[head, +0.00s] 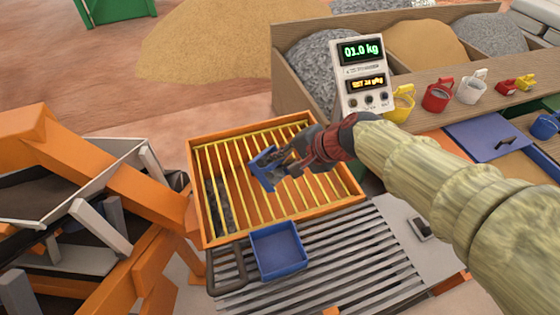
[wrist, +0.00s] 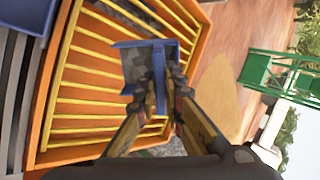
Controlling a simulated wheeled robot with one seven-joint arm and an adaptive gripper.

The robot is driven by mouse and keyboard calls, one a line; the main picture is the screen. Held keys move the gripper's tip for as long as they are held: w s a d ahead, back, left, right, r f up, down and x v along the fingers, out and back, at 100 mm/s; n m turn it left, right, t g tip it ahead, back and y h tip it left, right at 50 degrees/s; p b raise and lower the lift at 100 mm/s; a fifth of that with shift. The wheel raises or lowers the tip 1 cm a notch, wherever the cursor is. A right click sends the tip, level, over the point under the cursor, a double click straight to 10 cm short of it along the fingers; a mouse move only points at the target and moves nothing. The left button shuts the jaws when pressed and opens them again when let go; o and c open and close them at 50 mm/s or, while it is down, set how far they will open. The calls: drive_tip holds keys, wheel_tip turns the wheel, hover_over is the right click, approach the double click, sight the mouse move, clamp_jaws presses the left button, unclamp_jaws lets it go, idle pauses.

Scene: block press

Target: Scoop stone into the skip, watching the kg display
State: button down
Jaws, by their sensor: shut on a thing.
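My gripper (head: 283,166) is shut on a blue scoop (head: 264,170), above the yellow bars of the orange skip (head: 200,226). In the wrist view the fingers (wrist: 165,95) close on the wall of the scoop (wrist: 160,80), and grey stone shows in or just behind it. Dark grey stone (head: 218,205) lies under the bars at the skip's left. The kg display (head: 361,50) reads 01.0 kg in green; a smaller orange line below seems to start with SET, its figure unclear. A bin of grey stone (head: 312,68) stands behind the skip.
A blue tray (head: 277,251) sits on the slatted grey surface in front of the skip. Wooden bins hold sand (head: 420,42) and more grey stone (head: 490,33). Yellow, red (head: 437,97) and white cups stand along the bins. Orange machinery (head: 130,190) crowds the left.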

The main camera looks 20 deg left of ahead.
drive_tip(key=shift+s+d+f+t+y+b, duration=0.15)
drive_tip(key=shift+d+y+b, duration=0.3)
drive_tip(key=shift+b, duration=1.75)
drive_tip(key=shift+s+d+f+t+y+b, duration=0.15)
drive_tip(key=shift+d+y+b, duration=0.3)
drive_tip(key=shift+b, duration=1.7)
drive_tip(key=shift+s+d+r+y+b, duration=0.1)
drive_tip(key=shift+d+y+b, duration=0.2)
drive_tip(key=shift+b, duration=1.15)
drive_tip(key=p, duration=0.4)
drive_tip(key=shift+r+h, duration=0.4)
drive_tip(key=r+h+p, duration=0.1)
drive_tip(key=p, duration=0.8)
drive_tip(key=shift+h, duration=0.4)
drive_tip(key=r+g+h+p, duration=0.1)
drive_tip(key=h+p, duration=0.2)
drive_tip(key=p, duration=1.3)
drive_tip(key=shift+r+g, duration=0.15)
drive_tip(key=shift+g, duration=0.25)
drive_tip(key=h+p, duration=0.1)
drive_tip(key=p, duration=0.7)
drive_tip(key=r+g+h+p, duration=0.1)
drive_tip(key=h+p, duration=0.1)
drive_tip(key=p, duration=0.7)
drive_tip(key=shift+r, duration=0.3)
